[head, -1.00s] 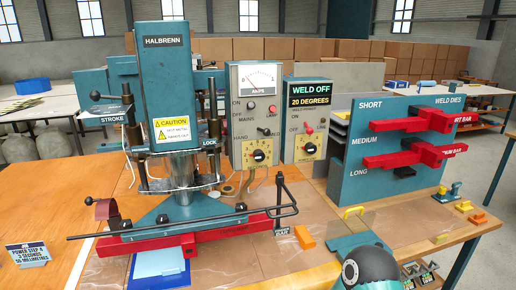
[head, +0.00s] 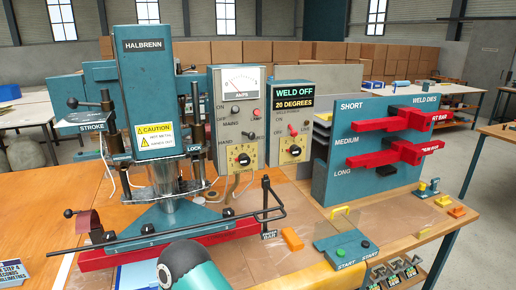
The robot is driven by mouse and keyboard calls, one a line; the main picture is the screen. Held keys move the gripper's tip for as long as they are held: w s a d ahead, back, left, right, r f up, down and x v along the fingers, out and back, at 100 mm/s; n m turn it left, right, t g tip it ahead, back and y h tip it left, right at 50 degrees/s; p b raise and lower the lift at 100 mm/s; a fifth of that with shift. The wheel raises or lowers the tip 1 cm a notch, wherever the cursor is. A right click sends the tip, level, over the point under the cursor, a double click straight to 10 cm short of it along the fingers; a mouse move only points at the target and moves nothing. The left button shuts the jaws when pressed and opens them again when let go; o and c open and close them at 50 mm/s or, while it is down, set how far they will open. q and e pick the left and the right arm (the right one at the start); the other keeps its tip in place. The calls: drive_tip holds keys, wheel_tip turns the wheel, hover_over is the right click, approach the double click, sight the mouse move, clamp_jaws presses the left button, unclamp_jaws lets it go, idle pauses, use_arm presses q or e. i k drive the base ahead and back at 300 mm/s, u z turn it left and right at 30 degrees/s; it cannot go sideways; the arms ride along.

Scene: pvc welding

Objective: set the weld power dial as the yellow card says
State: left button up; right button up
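The teal welding machine (head: 146,75) stands at the left. Beside it are two grey control boxes. The left box (head: 226,122) has an amps meter, switches and a yellow-plated dial (head: 243,158). The right box (head: 284,128) shows "WELD OFF, 20 DEGREES" and has a red switch and another yellow-plated dial (head: 294,151); both dial settings are too small to read. A rounded teal-and-black part of my arm shows at the bottom. Neither gripper is in view.
A long bar (head: 160,238) and red die (head: 110,259) lie across the machine's front. A start-button box (head: 345,252), an orange block (head: 292,240) and a teal rack (head: 347,185) of red weld dies stand to the right. The wooden table front is partly clear.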

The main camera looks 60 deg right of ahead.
sight(295, 150)
drive_tip(key=z, duration=0.05)
drive_tip(key=k, duration=1)
drive_tip(key=z, duration=1.1)
drive_tip(key=i, duration=0.6)
